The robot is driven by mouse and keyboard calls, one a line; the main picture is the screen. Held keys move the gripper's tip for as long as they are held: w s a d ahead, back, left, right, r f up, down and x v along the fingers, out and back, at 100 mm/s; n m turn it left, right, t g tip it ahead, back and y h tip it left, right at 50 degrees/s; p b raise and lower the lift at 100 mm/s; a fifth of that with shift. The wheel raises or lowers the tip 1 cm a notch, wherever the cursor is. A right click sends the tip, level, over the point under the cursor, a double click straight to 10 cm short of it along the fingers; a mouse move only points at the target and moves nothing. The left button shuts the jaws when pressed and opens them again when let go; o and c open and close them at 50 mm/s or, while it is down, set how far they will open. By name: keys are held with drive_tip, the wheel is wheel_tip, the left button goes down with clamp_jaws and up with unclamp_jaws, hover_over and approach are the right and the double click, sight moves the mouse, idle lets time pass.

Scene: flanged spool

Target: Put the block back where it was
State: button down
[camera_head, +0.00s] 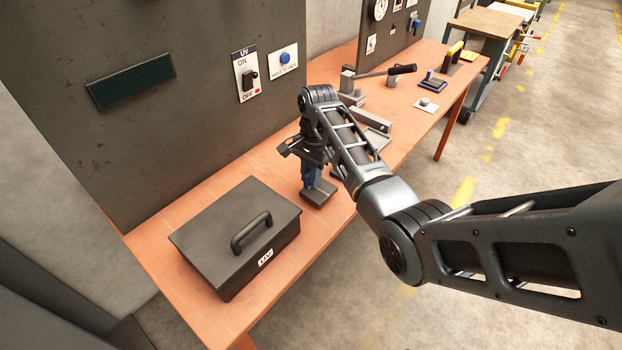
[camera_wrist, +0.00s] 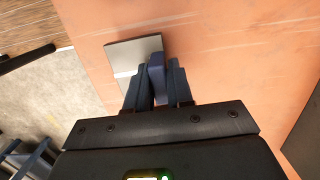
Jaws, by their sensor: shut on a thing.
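My gripper (camera_head: 310,170) points down over the workbench, to the right of the dark lidded box. In the wrist view its fingers (camera_wrist: 157,92) are shut on a narrow dark blue piece (camera_wrist: 157,68), which looks like the block. Much of this piece is hidden by the fingers. A flat grey plate (camera_head: 319,194) lies on the bench just below the fingers. It also shows in the wrist view (camera_wrist: 122,54), beside and partly behind the held piece. I cannot tell whether the piece touches the plate.
The dark box (camera_head: 235,238) with a handle and a UV label stands at the bench's near end. A lever tool (camera_head: 375,80), a blue-edged pad (camera_head: 432,84) and a small white plate with a button (camera_head: 426,104) lie farther along. A dark panel (camera_head: 160,130) with switches stands behind.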

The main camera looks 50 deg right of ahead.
drive_tip(key=shift+f, duration=1)
drive_tip(key=shift+f, duration=0.2)
drive_tip(key=c, duration=1)
unclamp_jaws()
drive_tip(key=r, duration=0.4)
drive_tip(key=d+r, duration=0.1)
drive_tip(key=r, duration=0.7)
drive_tip(key=shift+d+r+p, duration=0.15)
drive_tip(key=shift+d+p, duration=0.1)
drive_tip(key=shift+p, duration=0.05)
